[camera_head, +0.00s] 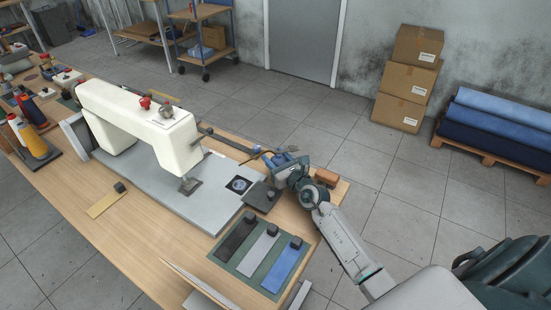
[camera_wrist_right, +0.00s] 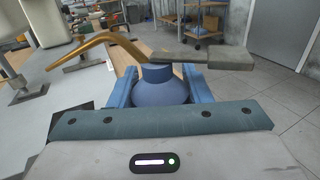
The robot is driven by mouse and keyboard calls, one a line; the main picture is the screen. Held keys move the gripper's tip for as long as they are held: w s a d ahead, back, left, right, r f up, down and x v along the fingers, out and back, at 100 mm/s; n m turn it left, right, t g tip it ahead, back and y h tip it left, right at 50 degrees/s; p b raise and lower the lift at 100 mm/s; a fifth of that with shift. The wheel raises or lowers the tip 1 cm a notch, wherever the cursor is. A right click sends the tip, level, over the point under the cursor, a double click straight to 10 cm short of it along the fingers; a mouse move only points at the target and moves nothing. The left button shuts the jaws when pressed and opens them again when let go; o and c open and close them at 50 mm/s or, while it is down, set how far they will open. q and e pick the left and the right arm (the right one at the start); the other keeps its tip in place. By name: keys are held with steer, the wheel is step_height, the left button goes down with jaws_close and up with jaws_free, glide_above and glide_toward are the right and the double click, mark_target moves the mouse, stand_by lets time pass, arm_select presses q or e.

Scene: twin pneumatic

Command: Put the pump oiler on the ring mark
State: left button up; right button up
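The pump oiler (camera_wrist_right: 158,82) shows in the right wrist view as a blue rounded body with a bent brass spout pointing left and a flat grey lever pointing right. My right gripper (camera_wrist_right: 158,92) has its blue fingers on both sides of the body and looks shut on it. In the head view the right gripper (camera_head: 282,164) is over the table's far right part, with the oiler (camera_head: 281,156) mostly hidden by it. I cannot tell if the oiler's base touches the table. The ring mark (camera_head: 239,184) is a pale ring on a dark square, left of the gripper. My left gripper is not in view.
A cream sewing machine (camera_head: 140,122) stands on a grey plate left of the mark. A dark pad with a small block (camera_head: 262,196) lies between mark and gripper. A green mat (camera_head: 231,263) with strips is in front. A brown block (camera_head: 326,178) sits right of the gripper.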

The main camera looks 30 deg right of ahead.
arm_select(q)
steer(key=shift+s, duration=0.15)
arm_select(e)
steer(key=o, duration=0.4)
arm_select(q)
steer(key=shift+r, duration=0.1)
arm_select(e)
steer(key=shift+s+r, duration=0.15)
steer(key=s, duration=0.3)
steer(key=s+p, duration=0.1)
steer(key=s, duration=0.3)
steer(key=s+d+p, duration=0.1)
steer(key=s, duration=0.2)
steer(key=shift+s+d, duration=0.1)
steer(key=shift+s, duration=0.65)
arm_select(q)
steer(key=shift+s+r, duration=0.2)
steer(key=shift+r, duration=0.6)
arm_select(e)
steer(key=shift+d, duration=0.1)
